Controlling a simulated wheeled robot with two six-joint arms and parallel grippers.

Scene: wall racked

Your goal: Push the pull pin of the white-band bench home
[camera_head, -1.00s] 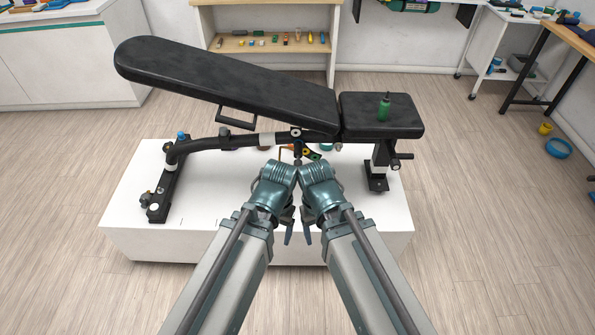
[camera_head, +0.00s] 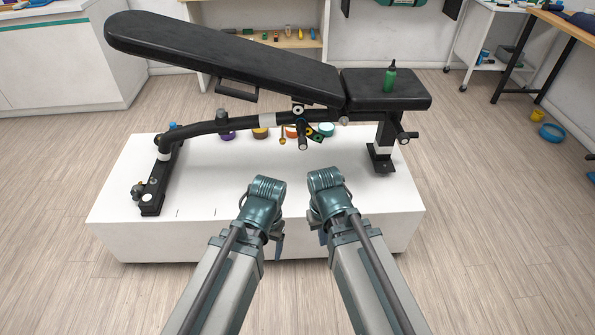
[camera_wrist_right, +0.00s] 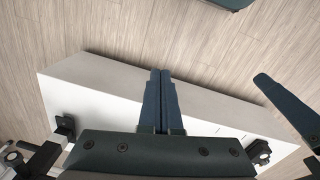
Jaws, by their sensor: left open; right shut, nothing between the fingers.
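The black bench (camera_head: 225,65) stands on a white platform, with a white band (camera_head: 267,120) around its frame tube. A dark pull pin with a pale round end (camera_head: 302,142) sticks out below the seat joint, in front of the tube. How far it stands out is hard to tell. My left gripper (camera_head: 278,246) is open, low in front of the platform, left of the right one. My right gripper (camera_head: 319,230) is shut and empty, apart from the pin and nearer to me. Its closed fingers (camera_wrist_right: 160,100) show in the right wrist view, with a left gripper finger (camera_wrist_right: 285,105) at the right.
The white platform (camera_head: 200,240) has bare top in front of the bench. Small coloured items, among them an orange one (camera_head: 291,132), lie behind the tube. A second adjuster knob (camera_head: 408,136) juts out at the right.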

